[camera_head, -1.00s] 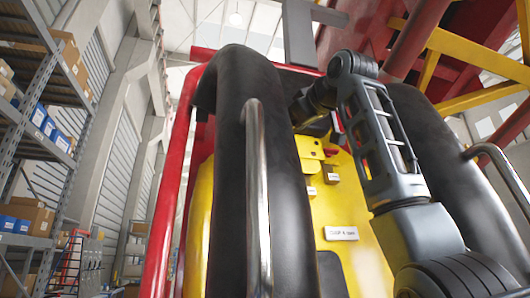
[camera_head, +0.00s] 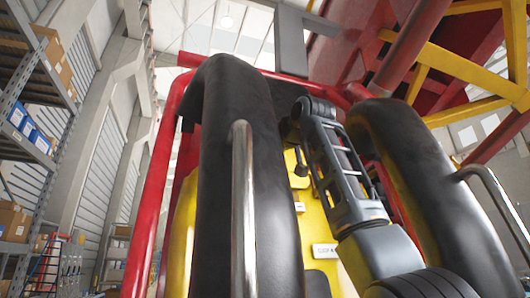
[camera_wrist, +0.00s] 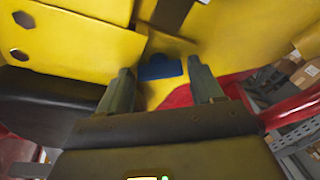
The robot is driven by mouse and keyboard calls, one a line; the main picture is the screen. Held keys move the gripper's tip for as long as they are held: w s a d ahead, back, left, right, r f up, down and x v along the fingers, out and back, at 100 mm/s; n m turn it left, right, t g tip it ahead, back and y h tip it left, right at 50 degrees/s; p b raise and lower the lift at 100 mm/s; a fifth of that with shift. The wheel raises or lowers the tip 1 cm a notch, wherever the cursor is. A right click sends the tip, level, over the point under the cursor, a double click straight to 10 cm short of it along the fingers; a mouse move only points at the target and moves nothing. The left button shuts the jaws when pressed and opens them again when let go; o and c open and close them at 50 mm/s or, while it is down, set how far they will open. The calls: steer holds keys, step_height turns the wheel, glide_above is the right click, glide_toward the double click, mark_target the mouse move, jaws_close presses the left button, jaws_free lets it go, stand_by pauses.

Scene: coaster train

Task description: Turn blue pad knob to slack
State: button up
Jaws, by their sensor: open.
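A small blue part (camera_wrist: 160,67) shows on the yellow panel (camera_wrist: 75,38) in the wrist view. It may be the blue pad knob, but its shape and setting are not clear. My gripper (camera_wrist: 160,70) is open, with its two grey fingers apart. The blue part appears in the gap between the fingertips, and I see no contact. In the head view my arm reaches toward the yellow panel (camera_head: 312,215) between the black padded restraints. My gripper is not clearly visible there, and I cannot make out the blue part.
Black padded restraints (camera_head: 243,190) and (camera_head: 425,185) flank my arm, with metal handles (camera_head: 243,205) and (camera_head: 497,200) in front. A white placard (camera_head: 325,250) is on the yellow panel. Red frame tubes (camera_head: 150,190) stand at left. A dark pad (camera_wrist: 45,92) lies left of the fingers.

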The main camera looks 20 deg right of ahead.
steer(key=c, duration=0.8)
steer(key=shift+o, duration=0.2)
steer(key=shift+n, duration=0.4)
steer(key=shift+d+r+n+g+y, duration=0.1)
steer(key=shift+n+g+y, duration=0.25)
steer(key=shift+n, duration=1.25)
steer(key=shift+r+n+g+y, duration=0.1)
steer(key=shift+n+g+y, duration=0.25)
steer(key=shift+n, duration=1.25)
steer(key=o, duration=0.8)
steer(key=shift+c, duration=0.2)
